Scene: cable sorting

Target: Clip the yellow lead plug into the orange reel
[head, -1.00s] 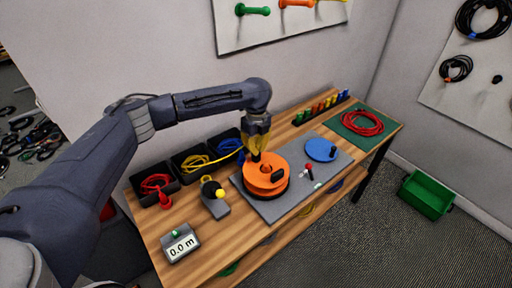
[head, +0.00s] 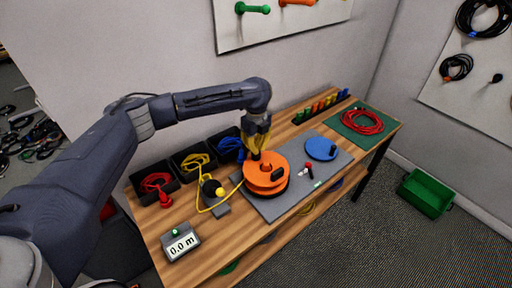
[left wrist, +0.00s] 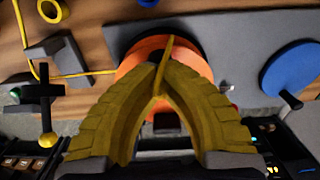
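The orange reel (head: 268,178) sits on the grey plate (head: 327,174), and it also shows under the fingers in the left wrist view (left wrist: 133,70). My left gripper (head: 256,157) is down at the reel's top. In the left wrist view its two fingers (left wrist: 160,96) come together at the tips around a thin yellow end, which I take for the yellow lead plug (left wrist: 166,58). Whether the plug is seated in the reel is hidden by the fingers. The yellow lead (head: 231,191) runs from the middle bin past the guide to the reel. My right gripper is not in view.
Black bins hold red (head: 155,181), yellow (head: 193,161) and blue (head: 229,145) leads. A grey guide (head: 219,209) with a yellow knob and a meter reading 0.0 m (head: 181,245) stand at the left. A blue disc (head: 321,147) lies right of the reel.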

